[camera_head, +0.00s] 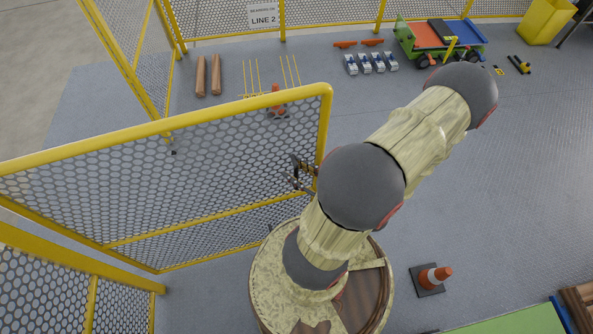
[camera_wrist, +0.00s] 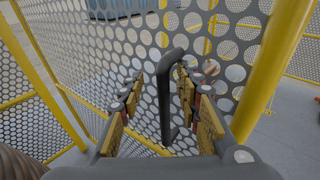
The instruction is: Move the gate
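The gate (camera_head: 200,165) is a yellow-framed panel of grey perforated mesh, standing upright across the left half of the head view. Its mesh (camera_wrist: 110,50) and thick yellow end post (camera_wrist: 275,65) fill much of the wrist view. A dark grey handle (camera_wrist: 166,100) stands upright on the mesh near that post. My gripper (camera_wrist: 160,88) is open, with its padded fingers on either side of the handle; I cannot tell whether either touches it. In the head view my gripper (camera_head: 303,172) is at the gate's right end, partly hidden by my arm.
Yellow mesh fencing (camera_head: 225,18) runs along the back, and another yellow-framed panel (camera_head: 60,285) stands at the lower left. An orange cone (camera_head: 435,276) stands on the floor at the lower right. A green cart (camera_head: 435,42) stands at the back. Floor right of my arm is largely clear.

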